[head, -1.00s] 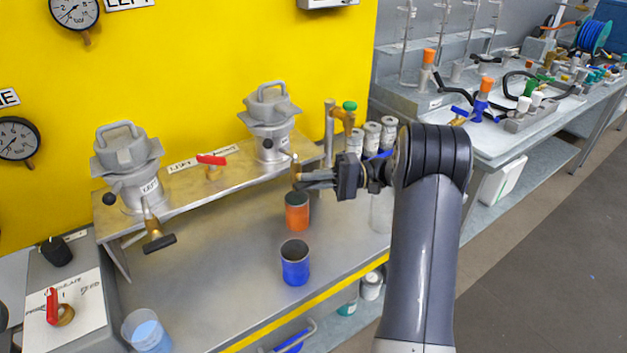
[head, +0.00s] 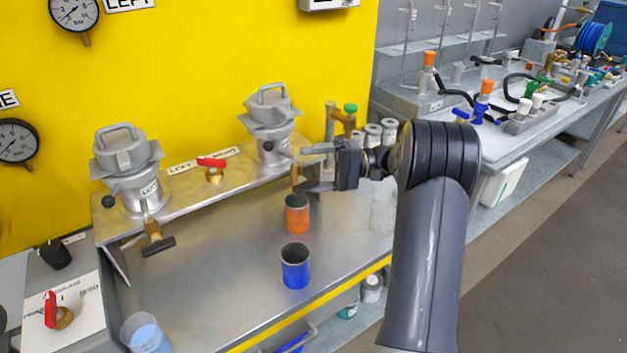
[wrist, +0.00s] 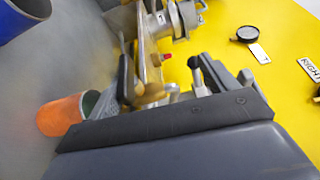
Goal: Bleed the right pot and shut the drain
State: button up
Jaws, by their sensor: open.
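The right pot (head: 270,128) is a grey lidded vessel on the raised metal shelf. Its brass drain valve (head: 295,176) hangs at the shelf's front edge, partly hidden by my gripper; brass also shows in the wrist view (wrist: 151,88). My gripper (head: 303,168) is open around the valve area, with one finger above and one below; I cannot tell whether either touches it. An orange cup (head: 297,215) stands upright on the bench just below the valve. It also shows in the wrist view (wrist: 62,115).
A blue cup (head: 295,268) stands in front of the orange one. The left pot (head: 128,160) has its own drain with a dark handle (head: 158,246). A red-handled valve (head: 211,163) sits between the pots. A clear beaker with blue liquid (head: 147,335) is at front left.

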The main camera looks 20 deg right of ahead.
aim_at(312, 179)
jog(key=o, duration=0.4)
jog(key=r, duration=0.5)
jog(key=shift+w+a+r, duration=0.1)
jog(key=shift+w+r, duration=0.2)
jog(key=shift+o, duration=0.2)
jog(key=shift+w+r+p, duration=0.15)
jog(key=shift+r+p, duration=0.15)
jog(key=shift+r, duration=0.15)
jog(key=shift+h, duration=0.6)
jog(key=f, duration=0.4)
jog(key=shift+s, duration=0.3)
jog(key=shift+s+r, duration=0.15)
jog(key=shift+s, duration=0.05)
jog(key=shift+d, duration=0.8)
jog(key=shift+s+d+r+p, duration=0.15)
jog(key=shift+s+d, duration=0.1)
jog(key=shift+d, duration=0.2)
jog(key=shift+s+d+r+p, duration=0.1)
jog(key=shift+s+d+p, duration=0.1)
jog(key=shift+d, duration=0.2)
jog(key=c, duration=1.1)
jog(key=shift+o, duration=0.2)
jog(key=d+p, duration=0.6)
jog(key=d, duration=0.1)
jog(key=shift+s, duration=0.2)
